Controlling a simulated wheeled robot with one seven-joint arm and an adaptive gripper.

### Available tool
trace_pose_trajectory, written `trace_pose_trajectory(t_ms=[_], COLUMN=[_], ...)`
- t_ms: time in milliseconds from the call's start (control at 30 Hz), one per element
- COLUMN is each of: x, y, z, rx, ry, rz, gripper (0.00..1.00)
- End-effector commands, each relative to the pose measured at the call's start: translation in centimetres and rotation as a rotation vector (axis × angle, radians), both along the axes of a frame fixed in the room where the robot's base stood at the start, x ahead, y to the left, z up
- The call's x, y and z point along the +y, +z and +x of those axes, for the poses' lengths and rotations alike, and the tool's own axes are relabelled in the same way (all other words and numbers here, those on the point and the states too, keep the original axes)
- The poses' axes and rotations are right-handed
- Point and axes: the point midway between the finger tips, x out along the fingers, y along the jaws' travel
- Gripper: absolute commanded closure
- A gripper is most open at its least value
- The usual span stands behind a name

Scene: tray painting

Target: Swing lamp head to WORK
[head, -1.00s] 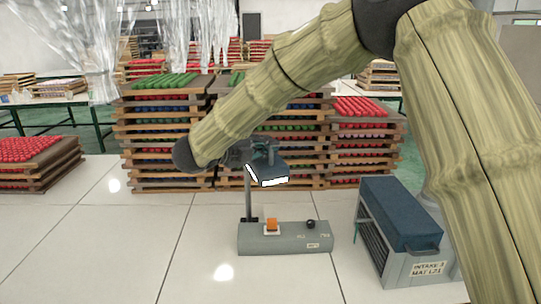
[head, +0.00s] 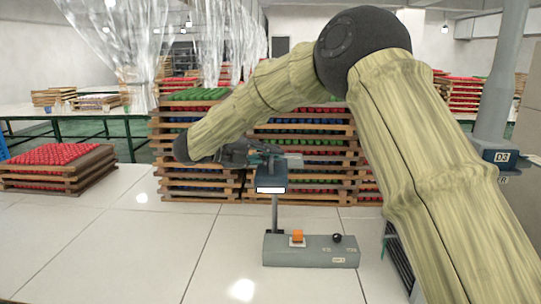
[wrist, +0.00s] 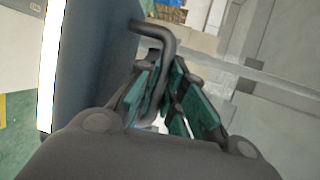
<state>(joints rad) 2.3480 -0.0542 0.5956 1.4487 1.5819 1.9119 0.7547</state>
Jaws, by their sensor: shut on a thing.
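The desk lamp has a dark blue-grey head (head: 272,178) with a bright white strip on the edge facing me. The head sits atop a thin post (head: 275,212) on a grey base (head: 312,252). In the wrist view the lamp head (wrist: 95,60) fills the left side, its lit strip at the far left. A bent grey handle (wrist: 158,32) sticks out from it. My gripper (wrist: 172,90) has its teal-padded fingers shut on this handle. In the head view my gripper (head: 268,157) is at the top of the lamp head, small and partly hidden. No WORK mark is legible.
The base carries an orange switch (head: 297,238) and a black knob (head: 337,238). Stacked trays (head: 190,150) of coloured pieces stand behind the lamp. A low stack of red trays (head: 55,168) is at left. My arm mostly hides a box at right. White counter (head: 120,255) is clear left of the lamp.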

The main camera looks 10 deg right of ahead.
Motion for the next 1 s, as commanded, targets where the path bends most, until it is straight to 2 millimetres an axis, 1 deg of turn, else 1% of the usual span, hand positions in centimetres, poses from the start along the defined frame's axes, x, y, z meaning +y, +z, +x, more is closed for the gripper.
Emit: trace_pose_trajectory(t_ms=[67,100,167,200,233,533,667,767,1000], x=[0.1,0.1,0.1,0.1,0.1,0.2,0.8,2.0,6.2], y=[0.0,0.0,0.0,0.0,0.0,0.0,0.1,0.3,1.1], z=[0.0,0.0,0.0,0.0,0.0,0.0,-0.1,-0.3,-1.2], rx=[-0.002,-0.002,-0.002,-0.002,-0.002,-0.001,-0.001,-0.001,-0.001], ry=[0.003,0.003,0.003,0.003,0.003,0.003,0.003,0.003,0.003], rz=[0.000,0.000,0.000,0.000,0.000,0.000,-0.001,-0.002,-0.001], gripper=[1.00,0.88,0.77,0.70,0.67,0.67,0.67,0.67,0.67])
